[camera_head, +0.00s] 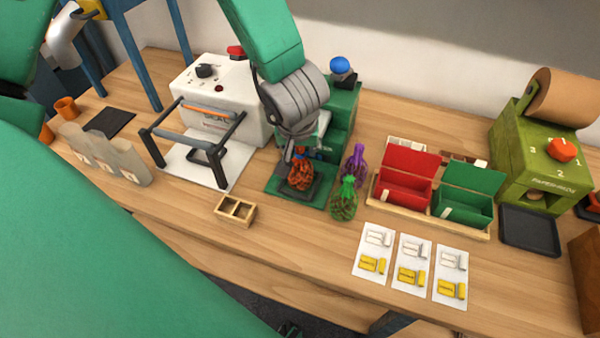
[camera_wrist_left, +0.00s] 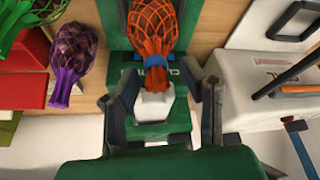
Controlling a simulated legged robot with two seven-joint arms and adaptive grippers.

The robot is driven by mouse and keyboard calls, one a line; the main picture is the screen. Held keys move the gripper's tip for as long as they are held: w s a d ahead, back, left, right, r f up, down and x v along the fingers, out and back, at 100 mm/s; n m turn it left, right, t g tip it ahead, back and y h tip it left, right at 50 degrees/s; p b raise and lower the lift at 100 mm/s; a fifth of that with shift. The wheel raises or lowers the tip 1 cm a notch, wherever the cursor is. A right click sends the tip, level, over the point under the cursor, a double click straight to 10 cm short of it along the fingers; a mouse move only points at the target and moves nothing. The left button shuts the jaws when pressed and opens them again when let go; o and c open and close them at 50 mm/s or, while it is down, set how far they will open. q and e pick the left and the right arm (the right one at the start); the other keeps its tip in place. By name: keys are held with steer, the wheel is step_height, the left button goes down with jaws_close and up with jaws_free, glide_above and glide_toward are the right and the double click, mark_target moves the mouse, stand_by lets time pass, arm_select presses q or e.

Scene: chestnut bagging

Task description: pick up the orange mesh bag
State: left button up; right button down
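The orange mesh bag (camera_head: 301,174), filled and with a blue tie at its neck, stands on the dark plate of the green machine (camera_head: 338,130). My left gripper (camera_head: 297,148) is directly above it in the head view and covers part of its top. In the wrist view the bag (camera_wrist_left: 153,28) lies ahead, between the lines of the two spread fingers. My right gripper is not in view.
A purple mesh bag (camera_head: 354,165) and a green mesh bag (camera_head: 344,200) stand close on the right. A white sealing machine (camera_head: 213,100) is on the left. Red (camera_head: 404,190) and green (camera_head: 463,208) boxes stand further right. A small wooden tray (camera_head: 235,210) is in front.

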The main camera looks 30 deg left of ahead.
arm_select(q)
steer(key=shift+w+a+f, duration=0.15)
steer(key=shift+f, duration=0.15)
steer(key=shift+d+r, duration=0.15)
steer(key=shift+d, duration=0.25)
jaws_close()
steer(key=shift+d, duration=0.1)
